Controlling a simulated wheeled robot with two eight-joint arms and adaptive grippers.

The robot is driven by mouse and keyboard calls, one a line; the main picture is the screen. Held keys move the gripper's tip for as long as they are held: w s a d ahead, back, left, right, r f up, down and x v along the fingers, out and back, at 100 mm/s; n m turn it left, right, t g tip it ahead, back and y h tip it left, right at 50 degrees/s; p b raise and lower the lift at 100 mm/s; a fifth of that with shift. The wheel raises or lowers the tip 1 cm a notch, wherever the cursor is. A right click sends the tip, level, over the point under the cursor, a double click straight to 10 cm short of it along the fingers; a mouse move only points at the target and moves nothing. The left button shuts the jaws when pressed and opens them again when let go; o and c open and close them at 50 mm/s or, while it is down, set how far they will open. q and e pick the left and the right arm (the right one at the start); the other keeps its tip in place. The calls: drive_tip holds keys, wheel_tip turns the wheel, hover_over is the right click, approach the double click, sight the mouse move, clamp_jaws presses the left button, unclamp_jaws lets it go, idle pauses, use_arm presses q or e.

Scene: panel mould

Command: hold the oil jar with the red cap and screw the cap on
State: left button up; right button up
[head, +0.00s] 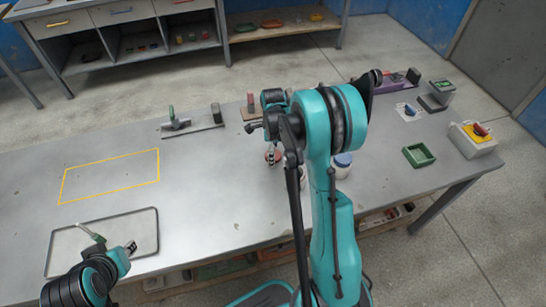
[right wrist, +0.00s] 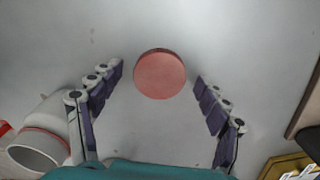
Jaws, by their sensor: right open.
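A round red cap (right wrist: 160,74) shows from above between the fingertips of my right gripper (right wrist: 159,84) in the right wrist view. The gripper is open, with a gap on each side of the cap. What lies under the cap is hidden. In the head view the red cap (head: 273,156) shows small beside my right arm. A white container with a red ring and an open round end (right wrist: 40,148) is at the lower left of the right wrist view, partly hidden by a finger. My left gripper (head: 131,247) is over the front left of the table; its finger opening is unclear.
A white jar with a blue lid (head: 342,162) stands right of my right arm. A rimmed tray (head: 155,228) lies near my left gripper. The yellow-outlined area (head: 110,154) is clear.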

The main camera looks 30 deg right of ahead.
drive_tip(key=c, duration=0.8)
drive_tip(key=shift+r, duration=0.15)
drive_tip(key=shift+r+p, duration=0.35)
drive_tip(key=shift+r, duration=0.15)
drive_tip(key=r+p, duration=0.1)
drive_tip(key=r, duration=0.1)
drive_tip(key=s+r+p, duration=0.1)
drive_tip(key=shift+r, duration=0.4)
wheel_tip(320, 180, up, 6)
drive_tip(key=p, duration=0.3)
hover_over(292, 168)
drive_tip(key=shift+w+d, duration=0.15)
